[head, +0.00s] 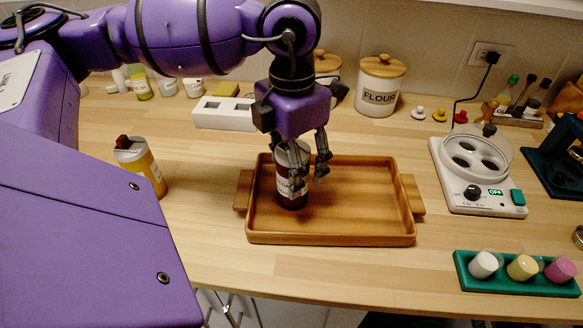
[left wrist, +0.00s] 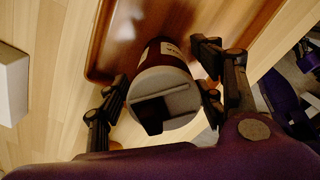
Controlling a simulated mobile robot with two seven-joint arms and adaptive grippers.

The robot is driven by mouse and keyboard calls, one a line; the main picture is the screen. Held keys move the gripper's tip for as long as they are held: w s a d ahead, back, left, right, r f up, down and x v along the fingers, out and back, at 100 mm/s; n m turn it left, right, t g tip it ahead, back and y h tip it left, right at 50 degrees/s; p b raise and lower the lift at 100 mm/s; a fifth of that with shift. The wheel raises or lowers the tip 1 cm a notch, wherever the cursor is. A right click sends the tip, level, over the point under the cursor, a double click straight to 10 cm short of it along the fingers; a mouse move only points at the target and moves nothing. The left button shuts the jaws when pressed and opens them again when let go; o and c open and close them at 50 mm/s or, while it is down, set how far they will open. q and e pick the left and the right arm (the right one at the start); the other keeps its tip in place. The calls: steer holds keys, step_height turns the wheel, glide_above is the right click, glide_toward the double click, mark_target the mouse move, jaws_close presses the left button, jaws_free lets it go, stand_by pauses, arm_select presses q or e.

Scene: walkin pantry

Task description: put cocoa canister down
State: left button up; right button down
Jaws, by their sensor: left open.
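The cocoa canister (head: 291,192) is dark brown with a pale label and stands upright in the left part of the wooden tray (head: 340,238). My left gripper (head: 300,180) is over it from above, with its fingers open on both sides of the canister. In the left wrist view the canister's grey lid (left wrist: 163,97) faces the camera, between the open fingers of my gripper (left wrist: 160,105). The tray's rim (left wrist: 96,60) shows behind it. The fingers hide part of the canister in the head view. My right gripper is not in view.
A yellow canister (head: 142,165) stands left of the tray. A white block with openings (head: 225,114) and a flour jar (head: 380,85) stand behind. A white appliance (head: 478,175) and a green holder with cups (head: 515,284) are at right. The tray's right part is empty.

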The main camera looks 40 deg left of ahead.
arm_select(q)
step_height(320, 180, up, 10)
steer(key=shift+r, duration=0.1)
steer(key=shift+d, duration=0.1)
stand_by(0.3)
